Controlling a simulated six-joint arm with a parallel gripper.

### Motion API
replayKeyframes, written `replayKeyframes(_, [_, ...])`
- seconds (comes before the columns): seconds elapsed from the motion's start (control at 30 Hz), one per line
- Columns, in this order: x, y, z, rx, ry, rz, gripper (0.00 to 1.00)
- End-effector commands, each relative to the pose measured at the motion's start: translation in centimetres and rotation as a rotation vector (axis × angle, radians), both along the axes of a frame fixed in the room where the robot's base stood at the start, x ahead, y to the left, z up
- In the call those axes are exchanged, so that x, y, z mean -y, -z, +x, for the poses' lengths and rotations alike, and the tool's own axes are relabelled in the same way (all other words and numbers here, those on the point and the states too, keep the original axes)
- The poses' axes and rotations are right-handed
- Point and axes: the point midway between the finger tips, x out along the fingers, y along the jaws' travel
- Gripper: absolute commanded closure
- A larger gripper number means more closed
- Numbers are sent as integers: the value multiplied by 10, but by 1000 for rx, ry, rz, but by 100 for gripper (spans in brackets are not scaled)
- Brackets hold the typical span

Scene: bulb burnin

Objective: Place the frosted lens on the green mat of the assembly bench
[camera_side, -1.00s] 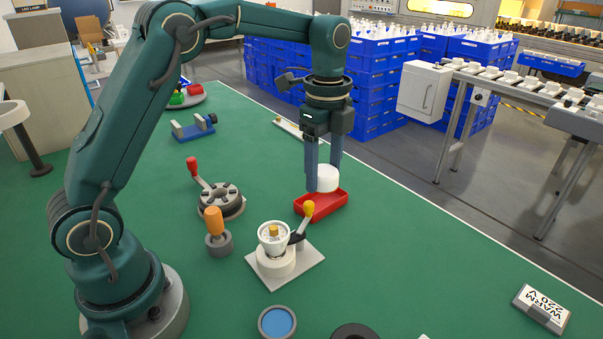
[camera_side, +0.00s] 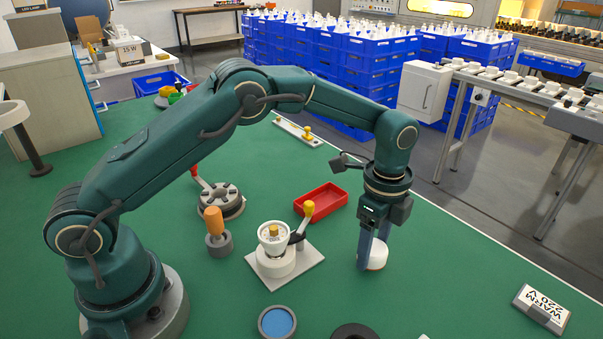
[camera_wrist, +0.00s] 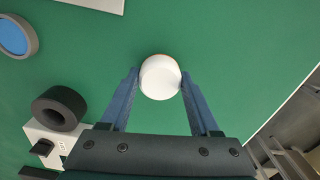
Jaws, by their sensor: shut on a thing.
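The frosted lens (camera_side: 378,256) is a white, rounded piece between the blue fingers of my gripper (camera_side: 369,266). It also shows in the wrist view (camera_wrist: 160,77), with a finger pressed to each side of it. My gripper (camera_wrist: 157,87) is shut on the lens and points down. The lens is at or just above the green mat (camera_side: 330,300), to the right of the white lamp fixture; I cannot tell whether it touches the mat. Part of the lens is hidden by the fingers in the side view.
The red tray (camera_side: 322,203) stands empty behind the white lamp fixture (camera_side: 275,240) on its pale plate. A blue-topped grey dish (camera_side: 277,322) and a black ring (camera_wrist: 59,109) lie toward the front. The mat around the lens is clear.

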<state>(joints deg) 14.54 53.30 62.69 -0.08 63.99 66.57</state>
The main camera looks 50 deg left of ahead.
Motion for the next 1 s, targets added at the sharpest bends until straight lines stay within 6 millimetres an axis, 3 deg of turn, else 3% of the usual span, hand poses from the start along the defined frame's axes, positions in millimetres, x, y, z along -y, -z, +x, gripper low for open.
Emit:
replayKeyframes(0.43, [0,8,0,0,0,0,88])
replayKeyframes(0.47, [0,7,0,0,0,0,26])
replayKeyframes(0.5, [0,7,0,0,0,0,10])
replayKeyframes(0.53, [0,7,0,0,0,0,7])
replayKeyframes(0.87, [0,5,0,1,0,-1,7])
replayKeyframes(1.0, [0,-8,1,5,0,-1,7])
